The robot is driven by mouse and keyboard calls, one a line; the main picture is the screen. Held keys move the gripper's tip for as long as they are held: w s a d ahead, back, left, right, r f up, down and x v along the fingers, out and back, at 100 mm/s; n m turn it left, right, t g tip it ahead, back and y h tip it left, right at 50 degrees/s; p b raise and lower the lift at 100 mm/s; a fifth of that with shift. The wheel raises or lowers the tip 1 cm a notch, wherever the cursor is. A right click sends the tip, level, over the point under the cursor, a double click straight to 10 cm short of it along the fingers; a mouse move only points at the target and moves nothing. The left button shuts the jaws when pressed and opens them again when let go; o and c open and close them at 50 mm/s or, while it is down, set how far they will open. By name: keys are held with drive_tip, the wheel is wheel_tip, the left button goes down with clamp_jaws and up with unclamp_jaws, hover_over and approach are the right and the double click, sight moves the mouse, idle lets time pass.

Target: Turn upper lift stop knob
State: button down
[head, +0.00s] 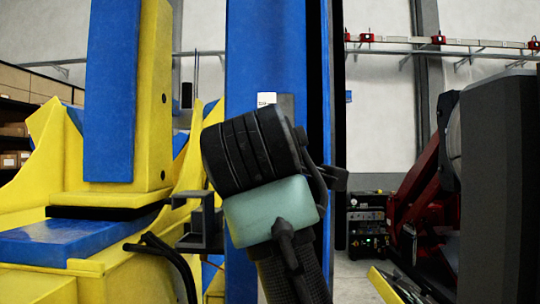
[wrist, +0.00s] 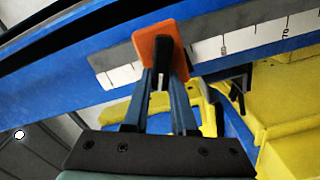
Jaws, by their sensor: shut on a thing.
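In the wrist view, an orange plate (wrist: 152,42) sits against a blue beam at a pale scale strip (wrist: 205,50) with dark marks and numbers. A small black knob (wrist: 158,76) stands out from the plate, taken here as the upper lift stop knob. My gripper (wrist: 160,84) reaches up to it, its two blue-grey fingers shut on the knob from both sides. The fingers cover part of the knob, so its turn angle cannot be told. In the head view, my dark wrist hides the fingertips and the knob in front of the blue column (head: 252,45).
A yellow and blue machine frame (head: 95,240) fills the left of the head view, with black cables (head: 165,255) low down. Dark red and black machinery (head: 425,190) stands at the right. A black equipment box (head: 366,215) stands on the floor behind, with open floor around it.

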drive_tip(key=shift+a+f+n, duration=0.1)
drive_tip(key=shift+f+n, duration=0.1)
drive_tip(key=shift+n, duration=0.95)
drive_tip(key=shift+f+n, duration=0.2)
drive_tip(key=shift+n, duration=0.95)
drive_tip(key=c, duration=0.7)
unclamp_jaws()
drive_tip(key=s+b, duration=0.7)
drive_tip(key=s, duration=0.6)
drive_tip(key=shift+b, duration=0.4)
